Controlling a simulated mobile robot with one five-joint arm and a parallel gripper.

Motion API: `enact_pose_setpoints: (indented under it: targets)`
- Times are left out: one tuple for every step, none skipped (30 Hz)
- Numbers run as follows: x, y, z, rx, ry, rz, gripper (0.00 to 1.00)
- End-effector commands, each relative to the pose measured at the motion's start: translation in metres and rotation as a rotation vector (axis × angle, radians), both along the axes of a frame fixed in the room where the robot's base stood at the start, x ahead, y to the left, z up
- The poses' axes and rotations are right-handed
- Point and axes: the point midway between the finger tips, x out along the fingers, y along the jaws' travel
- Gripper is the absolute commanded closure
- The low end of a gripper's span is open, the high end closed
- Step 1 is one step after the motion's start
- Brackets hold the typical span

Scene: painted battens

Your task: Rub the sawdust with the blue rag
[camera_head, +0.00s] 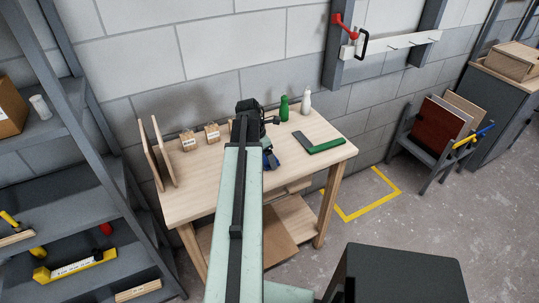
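A wooden workbench (206,202) stands against the wall. My pale green arm reaches over it from below. My dark gripper (254,121) is over the back middle of the bench; its fingertips are not clear, so I cannot tell whether it is open or shut. I cannot make out any sawdust; the arm covers the middle of the benchtop.
On the bench, two upright boards (158,153) and small labelled blocks (188,141) stand left. A green bottle (284,108), a white bottle (306,101) and a green-edged dark item (325,146) are right. The bench's front right is clear. A shelf rack (88,150) stands left.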

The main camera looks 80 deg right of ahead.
Motion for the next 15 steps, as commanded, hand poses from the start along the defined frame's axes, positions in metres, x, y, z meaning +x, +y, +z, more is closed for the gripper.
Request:
enact_pose_setpoints:
  targets:
    - [0.005,0.004,-0.001,0.005,-0.006,0.002,0.47]
    - [0.007,0.005,-0.001,0.005,-0.006,0.002,0.47]
    - [0.009,0.008,-0.001,0.005,-0.007,0.002,0.47]
    - [0.012,0.01,-0.001,0.005,-0.008,0.003,0.47]
    - [0.014,0.012,0.0,0.004,-0.007,0.003,0.47]
    - [0.018,0.014,0.0,0.004,-0.007,0.004,0.47]
    - [0.02,0.016,0.0,0.004,-0.007,0.003,0.47]
    - [0.022,0.018,0.0,0.004,-0.007,0.003,0.47]
    - [0.025,0.021,0.0,0.004,-0.007,0.002,0.47]
    - [0.026,0.022,0.001,0.003,-0.006,0.002,0.47]
    - [0.028,0.023,0.001,0.003,-0.006,0.002,0.47]
    - [0.029,0.023,0.001,0.004,-0.006,0.002,0.47]
    - [0.029,0.023,0.001,0.003,-0.005,0.002,0.47]
    - [0.029,0.023,0.001,0.003,-0.005,0.002,0.47]
    - [0.029,0.023,0.001,0.003,-0.005,0.001,0.47]
